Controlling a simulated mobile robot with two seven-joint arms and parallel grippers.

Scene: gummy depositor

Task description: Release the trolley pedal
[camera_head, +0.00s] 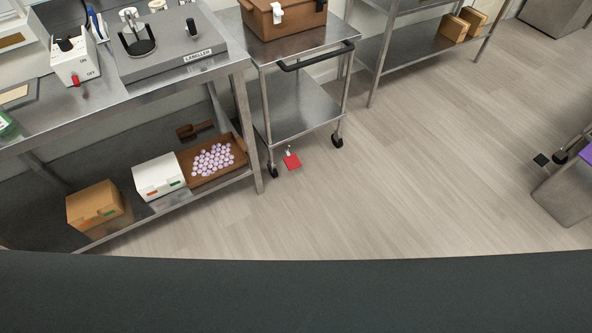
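A small steel trolley (300,103) with a black push handle (318,57) stands right of the workbench. It has black caster wheels (337,141). A red pedal (291,161) sits low at the trolley's near edge, just above or at the floor, between the two near casters. Whether it is pressed down or raised I cannot tell. A brown box (285,17) with a white fitting stands on the trolley's top. Neither of my grippers shows in the view.
The steel workbench (150,91) holds a machine labelled LABELLER; its lower shelf holds boxes and a brown tray (242,157) of purplish pieces. A shelf rack (414,40) stands behind. Another wheeled thing (566,193) is at the right edge. The floor (420,170) between is clear.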

